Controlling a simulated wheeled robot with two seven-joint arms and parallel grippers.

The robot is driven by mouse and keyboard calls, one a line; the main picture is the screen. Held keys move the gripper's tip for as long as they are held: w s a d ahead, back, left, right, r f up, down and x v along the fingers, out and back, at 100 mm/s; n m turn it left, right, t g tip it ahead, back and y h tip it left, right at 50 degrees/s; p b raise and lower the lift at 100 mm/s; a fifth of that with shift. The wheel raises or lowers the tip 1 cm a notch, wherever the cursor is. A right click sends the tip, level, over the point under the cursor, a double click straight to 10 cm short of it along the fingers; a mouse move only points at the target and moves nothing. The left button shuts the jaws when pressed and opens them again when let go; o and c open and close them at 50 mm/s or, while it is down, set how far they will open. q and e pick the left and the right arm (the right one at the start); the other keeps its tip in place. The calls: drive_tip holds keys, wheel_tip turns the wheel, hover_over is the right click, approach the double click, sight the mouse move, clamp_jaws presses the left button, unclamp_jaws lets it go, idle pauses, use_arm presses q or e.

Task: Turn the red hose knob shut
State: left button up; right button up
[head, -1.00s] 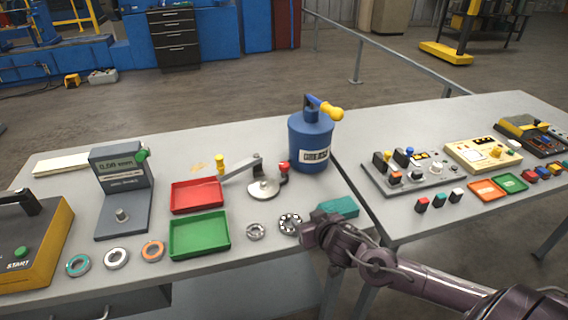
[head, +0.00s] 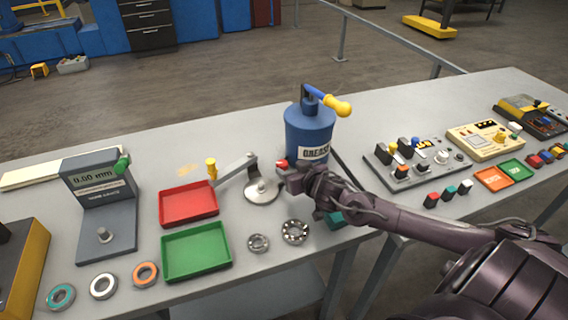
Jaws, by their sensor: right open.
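The red knob (head: 281,163) shows small at the left of my right gripper, beside the blue grease canister (head: 309,132). My right gripper (head: 287,177) is open and right at the knob, its fingers partly covering the knob and the hose under it. I cannot tell whether a finger touches the knob. The canister stands upright, with a blue lever and a yellow handle (head: 337,104) on top. A round metal base (head: 262,191) with a lever arm and yellow grip (head: 211,168) stands left of the gripper. My left gripper is out of view.
A red tray (head: 188,204) and a green tray (head: 196,251) lie left of the gripper. Bearings (head: 295,232) lie in front. A teal block (head: 335,219) is partly hidden under my right arm. A control panel (head: 417,163) stands to the right.

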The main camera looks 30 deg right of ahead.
sight(283, 164)
drive_tip(key=x, duration=0.4)
drive_tip(key=shift+w+f, duration=0.15)
drive_tip(key=shift+w, duration=0.15)
drive_tip(key=shift+w+f, duration=0.1)
drive_tip(key=shift+w, duration=0.1)
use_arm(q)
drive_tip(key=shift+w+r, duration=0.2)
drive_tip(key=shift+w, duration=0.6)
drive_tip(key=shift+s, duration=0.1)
use_arm(e)
drive_tip(key=shift+c, duration=0.3)
drive_tip(key=shift+c, duration=1.1)
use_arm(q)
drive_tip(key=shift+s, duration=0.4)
use_arm(e)
drive_tip(key=c, duration=0.7)
